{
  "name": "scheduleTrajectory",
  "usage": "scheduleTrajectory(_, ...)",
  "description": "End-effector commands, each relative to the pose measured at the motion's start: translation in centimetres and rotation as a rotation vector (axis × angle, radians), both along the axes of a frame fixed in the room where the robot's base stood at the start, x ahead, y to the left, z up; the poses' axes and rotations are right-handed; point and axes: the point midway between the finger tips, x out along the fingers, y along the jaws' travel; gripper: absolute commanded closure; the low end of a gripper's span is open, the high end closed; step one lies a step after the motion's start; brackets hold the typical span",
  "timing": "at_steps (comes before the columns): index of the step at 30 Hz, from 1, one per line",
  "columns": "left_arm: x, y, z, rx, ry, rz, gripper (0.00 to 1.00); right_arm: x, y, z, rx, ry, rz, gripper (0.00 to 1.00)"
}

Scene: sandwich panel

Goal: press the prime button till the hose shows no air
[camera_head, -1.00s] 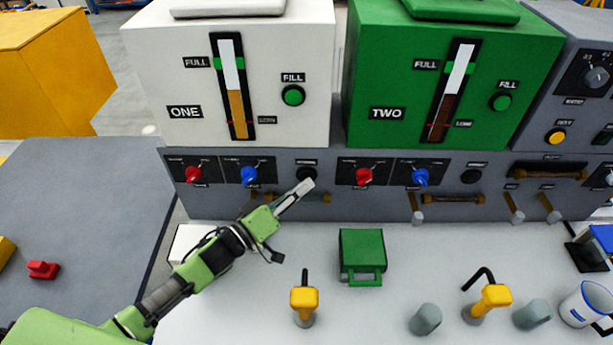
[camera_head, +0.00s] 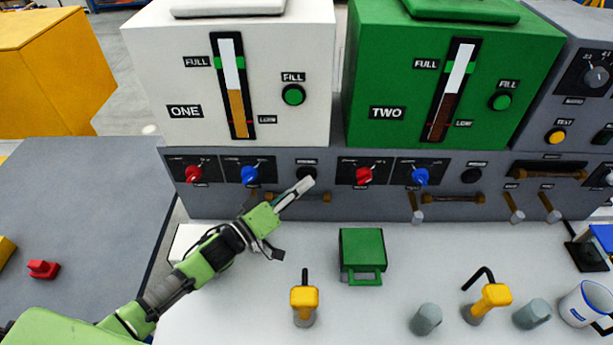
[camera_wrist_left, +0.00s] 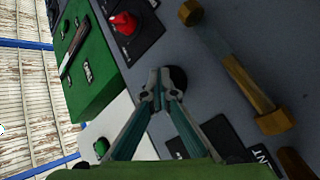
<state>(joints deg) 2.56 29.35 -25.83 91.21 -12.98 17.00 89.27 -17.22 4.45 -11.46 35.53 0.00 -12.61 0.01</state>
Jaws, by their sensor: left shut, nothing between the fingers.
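My left gripper (camera_head: 307,184) is shut, with nothing between its fingers, and points up and right at the grey panel below the white tank ONE. A dark round button (camera_head: 307,170) sits just beyond its fingertips. In the left wrist view the fingertips (camera_wrist_left: 162,84) overlap the dark button (camera_wrist_left: 178,77); I cannot tell whether they touch or press it. A short hose with brass-coloured ends (camera_wrist_left: 240,77) runs beside it. In the head view this hose (camera_head: 320,197) is partly behind the gripper. I cannot make out air in it. My right gripper is not in view.
A red knob (camera_head: 194,174) and a blue knob (camera_head: 249,174) are left of the button. Another red knob (camera_head: 363,175) is to its right. A green box (camera_head: 362,250) and yellow-topped tools (camera_head: 304,299) stand on the light bench below.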

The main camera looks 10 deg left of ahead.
Motion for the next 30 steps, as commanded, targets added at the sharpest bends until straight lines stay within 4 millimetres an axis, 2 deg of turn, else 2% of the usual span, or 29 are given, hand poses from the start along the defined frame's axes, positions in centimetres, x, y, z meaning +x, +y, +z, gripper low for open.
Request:
scheduleTrajectory(14, 0.2, 0.1, 0.1, 0.0, -0.001, 0.002, 1.0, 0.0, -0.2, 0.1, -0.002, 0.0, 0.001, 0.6)
scheduleTrajectory(24, -1.3, -0.1, 0.2, 0.0, 0.0, 0.002, 1.0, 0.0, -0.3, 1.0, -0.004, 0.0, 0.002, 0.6)
scheduleTrajectory(30, -1.4, -0.2, 0.1, 0.0, -0.001, 0.002, 1.0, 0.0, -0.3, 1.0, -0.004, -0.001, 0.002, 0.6)
